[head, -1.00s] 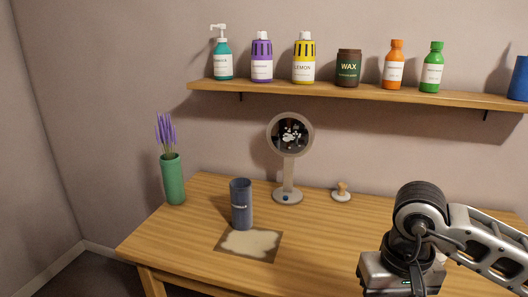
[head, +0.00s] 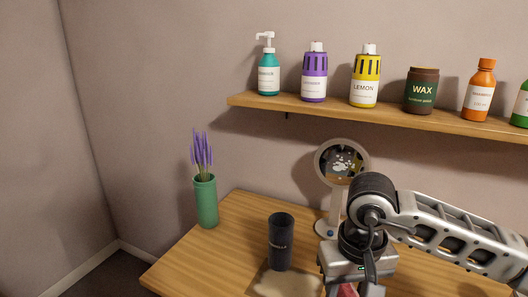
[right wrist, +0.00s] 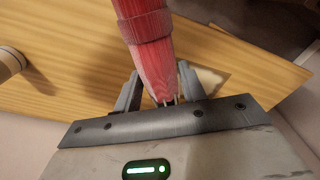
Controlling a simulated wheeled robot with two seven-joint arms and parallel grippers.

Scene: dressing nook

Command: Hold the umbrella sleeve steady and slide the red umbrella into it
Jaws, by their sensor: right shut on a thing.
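The umbrella sleeve (head: 281,245) is a dark upright cylinder with a faint label and an open top, standing at the back of the pale-centred mat (head: 285,284). My right gripper (right wrist: 160,88) is shut on the folded red umbrella (right wrist: 146,35), which runs up and out of the right wrist view. In the head view the gripper is to the right of the sleeve and apart from it; only a bit of red umbrella (head: 346,291) shows at the bottom edge, and the fingers are not clear. My left gripper is not in view.
A green vase (head: 205,203) with purple flowers stands left of the sleeve. A round mirror (head: 340,160) on a stand is behind my right arm. A wall shelf (head: 400,117) holds several bottles and a wax jar. The table (head: 225,245) is bare between vase and sleeve.

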